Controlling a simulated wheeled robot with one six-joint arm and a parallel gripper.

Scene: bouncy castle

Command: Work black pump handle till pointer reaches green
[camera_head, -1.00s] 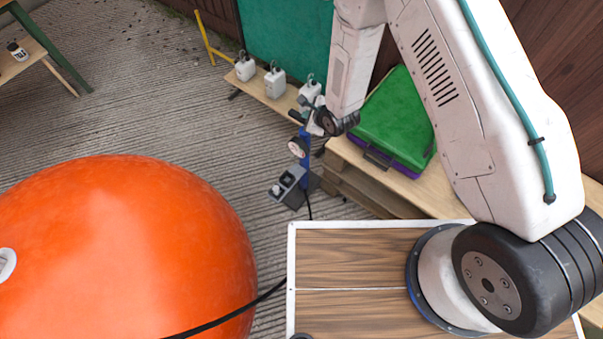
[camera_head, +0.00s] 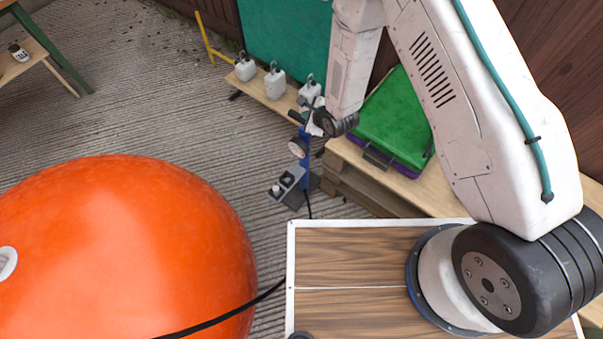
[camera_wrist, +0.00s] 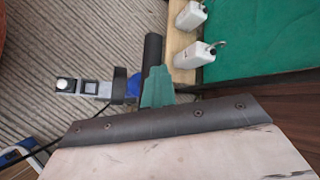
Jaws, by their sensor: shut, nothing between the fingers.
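The pump stands on the concrete beyond the wooden deck, with a blue column (camera_head: 305,168), a grey foot (camera_head: 286,187) and a round pale gauge (camera_head: 298,148). The gauge's pointer and green zone are too small to read. The black pump handle (camera_head: 296,117) is at the column's top, partly hidden by my arm; in the wrist view it is a black bar (camera_wrist: 152,52). My gripper (camera_wrist: 157,86) shows teal fingers, shut and empty, overlapping the handle's lower part in the wrist view. I cannot tell whether they touch it. In the head view the fingers are mostly hidden.
Several white jugs (camera_head: 275,84) stand on a low wooden bench behind the pump. A green case (camera_head: 397,122) lies on a pallet bench to the right. A big orange ball (camera_head: 120,255) fills the lower left, with a black hose (camera_head: 235,315) across it. Bare concrete lies left of the pump.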

